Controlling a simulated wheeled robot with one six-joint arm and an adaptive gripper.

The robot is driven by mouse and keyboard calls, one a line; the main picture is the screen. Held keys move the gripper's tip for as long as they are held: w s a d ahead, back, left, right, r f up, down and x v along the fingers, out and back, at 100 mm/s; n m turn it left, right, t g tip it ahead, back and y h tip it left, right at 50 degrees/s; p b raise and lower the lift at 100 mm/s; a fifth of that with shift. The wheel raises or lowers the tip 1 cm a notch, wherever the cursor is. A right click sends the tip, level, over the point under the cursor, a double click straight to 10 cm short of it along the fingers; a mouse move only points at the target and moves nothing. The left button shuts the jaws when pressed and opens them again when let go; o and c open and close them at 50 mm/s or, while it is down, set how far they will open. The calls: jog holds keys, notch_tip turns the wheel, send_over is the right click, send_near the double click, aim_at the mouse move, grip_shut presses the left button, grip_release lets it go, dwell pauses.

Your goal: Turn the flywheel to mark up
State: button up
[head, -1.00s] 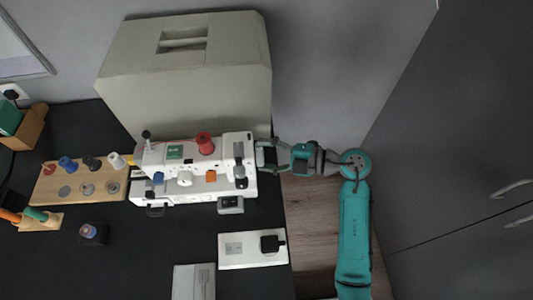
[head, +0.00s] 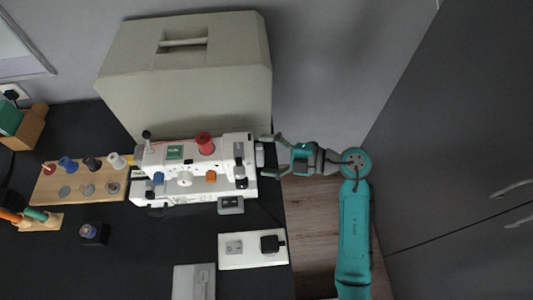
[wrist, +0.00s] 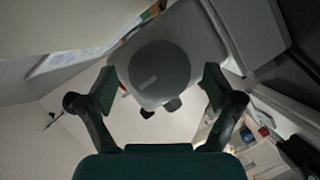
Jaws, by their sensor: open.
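The white sewing machine (head: 205,165) stands on the dark desk. Its flywheel (head: 260,155) sticks out at the right end. In the wrist view the flywheel (wrist: 172,62) is a dark grey disc facing the camera, with a short light mark (wrist: 147,83) at the lower left of its face. My gripper (head: 268,157) is to the right of the flywheel, pointing left at it. It is open, and in the wrist view its fingers (wrist: 160,88) stand apart on either side of the disc, with gaps visible.
A large beige case (head: 185,90) stands behind the machine. A wooden board with thread spools (head: 80,190) is at the left. A white plate with a black plug (head: 250,262) lies in front. A grey wall and dark cupboard (head: 460,180) are to the right.

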jog(key=shift+d, duration=0.1)
jog(key=v, duration=1.1)
jog(key=shift+s+d+r, duration=0.15)
jog(key=shift+s+d, duration=0.05)
jog(key=shift+d, duration=0.15)
jog(key=s+a+r+m+t+y, duration=0.1)
jog(key=s+a+r+m+t, duration=0.25)
jog(key=s+t, duration=0.3)
jog(key=s+a+r+m+t+y, duration=0.1)
jog(key=s+a+r+m+t, duration=0.15)
jog(key=s+m+t, duration=0.45)
jog(key=s+d+f+m+g+h, duration=0.2)
jog(key=s+d+f+m+h, duration=0.2)
jog(key=s+m+h, duration=0.3)
jog(key=s+d+f+m+g+h, duration=0.1)
jog(key=s+d+f+m+h, duration=0.4)
jog(key=s+m+h, duration=0.3)
jog(key=s+d+h, duration=0.1)
jog(key=s, duration=0.2)
jog(key=shift+g+h, duration=0.35)
jog(key=shift+h, duration=0.05)
